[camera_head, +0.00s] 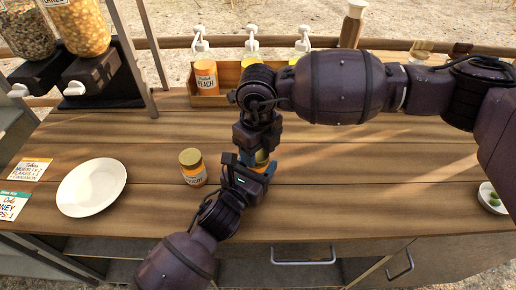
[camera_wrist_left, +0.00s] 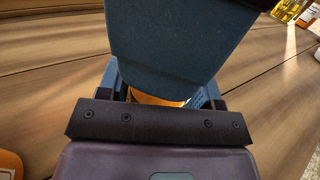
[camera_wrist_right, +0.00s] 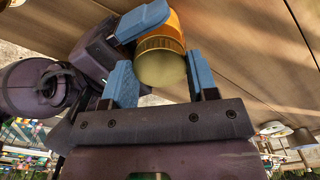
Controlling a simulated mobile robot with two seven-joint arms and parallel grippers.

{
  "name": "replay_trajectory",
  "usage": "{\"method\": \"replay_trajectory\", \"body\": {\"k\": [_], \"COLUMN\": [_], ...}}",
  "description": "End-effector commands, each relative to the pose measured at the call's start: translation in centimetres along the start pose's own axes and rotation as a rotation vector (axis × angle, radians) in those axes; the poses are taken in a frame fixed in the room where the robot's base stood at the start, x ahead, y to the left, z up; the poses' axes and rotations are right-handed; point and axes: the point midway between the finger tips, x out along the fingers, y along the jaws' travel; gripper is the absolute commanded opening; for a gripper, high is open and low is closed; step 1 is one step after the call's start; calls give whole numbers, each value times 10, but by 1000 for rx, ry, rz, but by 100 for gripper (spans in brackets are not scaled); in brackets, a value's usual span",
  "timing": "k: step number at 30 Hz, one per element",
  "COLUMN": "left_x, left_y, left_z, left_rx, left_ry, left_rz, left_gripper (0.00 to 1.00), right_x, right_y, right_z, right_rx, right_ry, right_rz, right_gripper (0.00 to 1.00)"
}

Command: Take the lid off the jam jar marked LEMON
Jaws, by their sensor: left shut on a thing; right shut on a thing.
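An orange jar with a gold lid is held between my two grippers over the counter. My left gripper (camera_head: 251,172) is shut on the jar's body (camera_wrist_right: 176,24); a sliver of orange shows between its blue fingers in the left wrist view (camera_wrist_left: 155,99). My right gripper (camera_wrist_right: 163,82) comes from above and is shut on the gold lid (camera_wrist_right: 161,62). The lid appears to sit on the jar, with no gap that I can see. The held jar's label is hidden, so I cannot read its name.
Another gold-lidded jar (camera_head: 193,167) stands left of the grippers. A PEACH jar (camera_head: 206,78) is in the wooden crate (camera_head: 228,100) behind. A white plate (camera_head: 91,187) and cards lie left. A small bowl (camera_head: 492,198) is at far right. The counter's right-middle is clear.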

Motion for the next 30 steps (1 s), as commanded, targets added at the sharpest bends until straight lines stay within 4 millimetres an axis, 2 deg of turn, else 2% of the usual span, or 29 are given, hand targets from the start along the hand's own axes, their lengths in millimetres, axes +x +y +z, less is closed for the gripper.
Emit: {"method": "replay_trajectory", "body": {"k": [30], "left_x": [0], "left_y": [0], "left_z": [0], "left_rx": [0], "left_ry": [1], "left_rz": [1], "left_gripper": [0], "right_x": [-1], "right_y": [0], "right_z": [0], "right_rx": [-1445], "right_ry": [1], "right_rz": [-1], "right_gripper": [25]}}
